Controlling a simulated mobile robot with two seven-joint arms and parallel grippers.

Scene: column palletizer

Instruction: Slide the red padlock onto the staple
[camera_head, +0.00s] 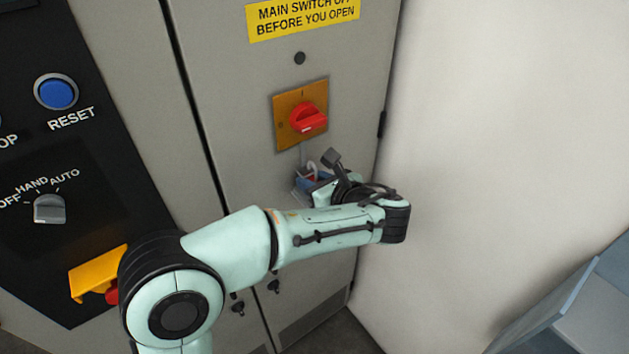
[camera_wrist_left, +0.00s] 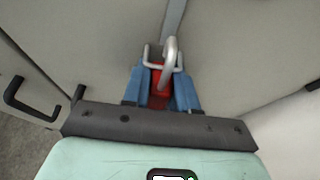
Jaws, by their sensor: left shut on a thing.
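The red padlock (camera_wrist_left: 158,77) is between the blue fingers of my left gripper (camera_wrist_left: 161,88), which is shut on it. Its silver shackle (camera_wrist_left: 170,48) points away from the fingers. A bent metal staple (camera_wrist_left: 148,55) shows right at the shackle, and the two overlap in the left wrist view; I cannot tell whether the shackle passes through it. In the head view my left gripper (camera_head: 310,184) is at the cabinet door below the red switch, and my arm hides most of the padlock. My right gripper is not in view.
The red rotary switch (camera_head: 308,118) on its orange plate sits just above the gripper. A yellow warning label (camera_head: 303,16) is higher up. The black control panel (camera_head: 60,120) is at the left. A white wall (camera_head: 500,130) stands close to the right of the door.

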